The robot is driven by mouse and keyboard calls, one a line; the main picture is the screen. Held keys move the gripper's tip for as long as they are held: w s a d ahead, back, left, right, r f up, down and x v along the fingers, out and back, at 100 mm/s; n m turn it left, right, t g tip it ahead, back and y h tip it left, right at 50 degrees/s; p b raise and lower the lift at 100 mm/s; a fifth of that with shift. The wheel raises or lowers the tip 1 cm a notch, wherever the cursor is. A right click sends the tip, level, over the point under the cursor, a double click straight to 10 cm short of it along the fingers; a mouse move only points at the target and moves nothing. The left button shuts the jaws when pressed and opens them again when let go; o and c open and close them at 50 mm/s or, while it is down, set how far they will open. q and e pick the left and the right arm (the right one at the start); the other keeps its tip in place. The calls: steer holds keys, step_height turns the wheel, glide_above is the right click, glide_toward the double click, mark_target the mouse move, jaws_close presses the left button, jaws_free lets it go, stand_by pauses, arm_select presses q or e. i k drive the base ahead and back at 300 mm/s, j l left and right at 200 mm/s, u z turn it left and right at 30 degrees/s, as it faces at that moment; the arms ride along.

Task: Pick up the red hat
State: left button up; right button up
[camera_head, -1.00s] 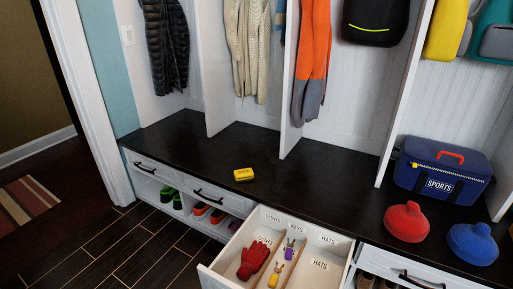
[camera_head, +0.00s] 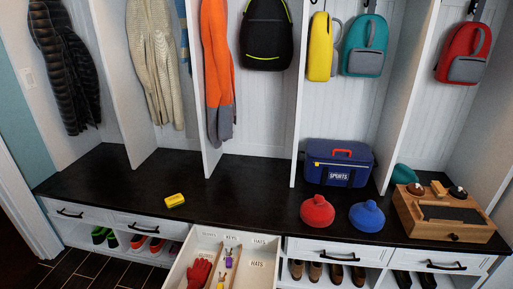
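The red hat (camera_head: 317,212) sits on the dark bench top, right of the open drawer and near the front edge. A blue hat (camera_head: 367,217) of similar shape stands just to its right, with a small gap between them. Neither of my grippers shows in the head view.
An open drawer (camera_head: 248,276) with compartments juts out below the bench and holds a red glove (camera_head: 200,273) and keys. A blue sports bag (camera_head: 338,164) stands behind the hats. A wooden box (camera_head: 443,221) is at the right. The bench top (camera_head: 245,199) left of the red hat is mostly clear.

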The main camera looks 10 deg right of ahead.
mark_target(316, 212)
steer(key=l+z, duration=0.15)
steer(key=z, duration=0.45)
steer(key=i+l+z, duration=0.55)
steer(key=i+l, duration=0.7)
steer(key=i+z, duration=0.05)
steer(key=i, duration=0.05)
